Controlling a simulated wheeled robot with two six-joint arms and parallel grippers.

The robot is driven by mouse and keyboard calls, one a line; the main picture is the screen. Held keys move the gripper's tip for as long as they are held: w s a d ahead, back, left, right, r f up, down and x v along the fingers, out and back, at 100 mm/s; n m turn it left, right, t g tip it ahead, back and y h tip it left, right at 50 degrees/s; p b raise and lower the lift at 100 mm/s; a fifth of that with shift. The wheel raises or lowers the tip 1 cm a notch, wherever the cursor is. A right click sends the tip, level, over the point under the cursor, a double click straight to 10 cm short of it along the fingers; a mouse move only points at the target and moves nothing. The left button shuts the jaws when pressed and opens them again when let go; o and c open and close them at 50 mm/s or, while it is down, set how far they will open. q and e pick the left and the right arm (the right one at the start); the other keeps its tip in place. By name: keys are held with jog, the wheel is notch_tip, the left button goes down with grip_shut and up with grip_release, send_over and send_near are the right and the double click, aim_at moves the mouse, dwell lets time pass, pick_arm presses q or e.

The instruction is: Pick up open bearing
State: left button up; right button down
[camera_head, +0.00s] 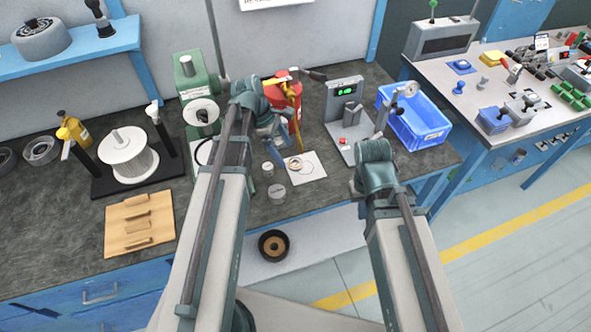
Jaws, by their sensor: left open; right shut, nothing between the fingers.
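A thin, pale ring-shaped part (296,164), which looks like the open bearing, lies on a white square sheet (312,170) in the middle of the bench. Its details are too small to make out. My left gripper (281,141) is open just behind and left of the sheet, partly hidden by its own wrist. I cannot see anything held in it. My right gripper (374,151) is shut and empty, in front of the grey test stand and largely hidden by its wrist.
Small round containers (277,192) stand left of the sheet. A red can (284,92) is behind my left gripper. A grey stand with a green display (346,93) and a blue bin (421,128) are to the right. A spool (128,160) and wooden board (138,224) occupy the left.

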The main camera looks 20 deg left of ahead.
aim_at(292, 158)
pick_arm(q)
jog(key=shift+f, duration=0.1)
jog(key=b+x, duration=0.4)
jog(key=x, duration=0.1)
jog(key=shift+w+d, duration=0.25)
jog(key=shift+w, duration=0.1)
grip_shut()
dwell(0.3)
